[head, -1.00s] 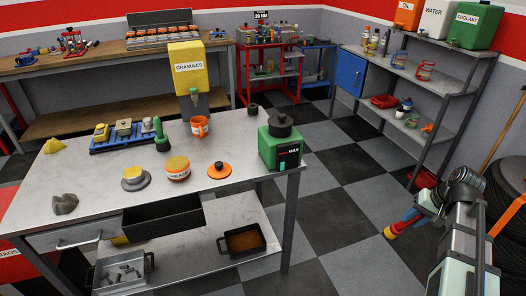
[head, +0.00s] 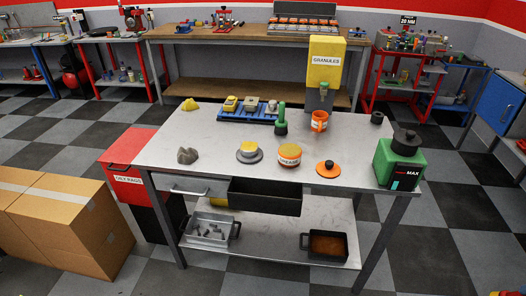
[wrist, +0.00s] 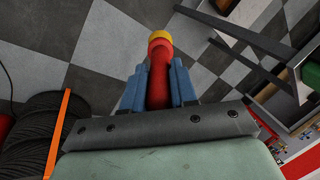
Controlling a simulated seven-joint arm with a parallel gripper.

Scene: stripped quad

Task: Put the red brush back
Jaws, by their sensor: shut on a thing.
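The red brush (wrist: 160,52) shows in the wrist view as a red handle with a yellow end, pointing away from the wrist. My gripper (wrist: 156,80) is shut on it, with a blue finger on each side. The rest of the brush is hidden between the fingers and behind the wrist plate. It is held over the checkered floor, clear of any surface. In the head view only a small red and yellow bit shows at the bottom right corner. No certain place for the brush can be told from these views.
A metal table (head: 215,150) holds a green-handled tool (head: 281,118), a blue tray (head: 232,115), an orange cup (head: 319,121), a grease tin (head: 289,156) and a green can (head: 398,165). Cardboard boxes (head: 65,225) stand at left. Black tyres (wrist: 38,125) lie near the wrist.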

